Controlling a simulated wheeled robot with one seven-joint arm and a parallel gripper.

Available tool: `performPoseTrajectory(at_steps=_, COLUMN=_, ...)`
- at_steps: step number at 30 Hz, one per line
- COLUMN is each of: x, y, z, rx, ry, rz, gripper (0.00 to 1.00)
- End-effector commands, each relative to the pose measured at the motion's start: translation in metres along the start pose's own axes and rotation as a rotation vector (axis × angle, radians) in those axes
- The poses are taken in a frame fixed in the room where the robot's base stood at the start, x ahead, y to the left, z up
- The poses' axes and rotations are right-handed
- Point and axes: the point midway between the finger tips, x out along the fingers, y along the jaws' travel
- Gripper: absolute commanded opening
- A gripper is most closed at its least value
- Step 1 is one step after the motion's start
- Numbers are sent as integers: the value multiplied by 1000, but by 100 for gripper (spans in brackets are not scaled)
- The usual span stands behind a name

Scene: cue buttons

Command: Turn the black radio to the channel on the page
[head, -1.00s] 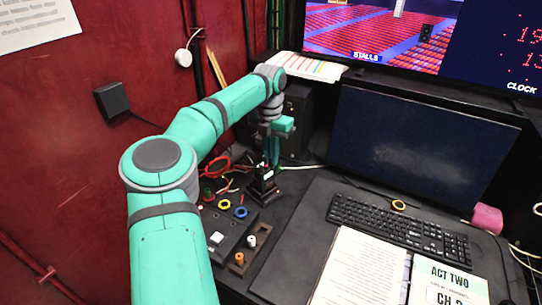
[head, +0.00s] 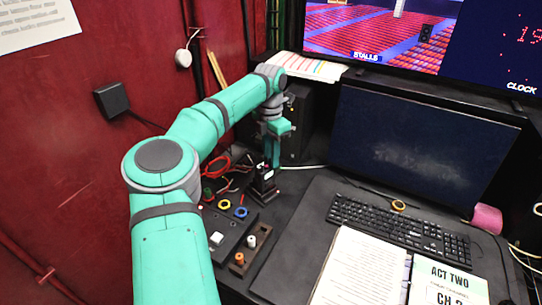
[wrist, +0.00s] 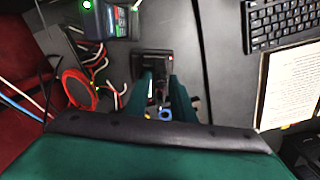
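The black radio (head: 263,184) stands upright in a dark holder on the desk, left of the laptop-like screen. From above it also shows in the wrist view (wrist: 153,62). My gripper (head: 271,163) points down just over the radio's top. In the wrist view its two green fingers (wrist: 162,84) stand apart above the radio, with a gap between them. The knob is too small and hidden to read, and I cannot tell whether the fingers touch it. The page (head: 447,281) reads "ACT TWO" and "CH"; its number is cut off at the picture's bottom edge.
A keyboard (head: 400,228) and an open script (head: 360,268) lie right of the radio. Red cables (head: 216,167) and a box with a green light (wrist: 103,18) are close by on its left. A button panel (head: 222,238) sits in front.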

Motion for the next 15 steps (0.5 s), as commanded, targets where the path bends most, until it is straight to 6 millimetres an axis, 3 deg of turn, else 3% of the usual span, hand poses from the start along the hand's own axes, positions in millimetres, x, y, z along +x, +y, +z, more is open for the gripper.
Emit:
performPoseTrajectory(at_steps=10, x=-1, y=0, z=0, rx=-1, ry=0, rz=1, gripper=31)
performPoseTrajectory(at_steps=15, x=-17, y=0, z=0, rx=-1, ry=-1, rz=2, gripper=31)
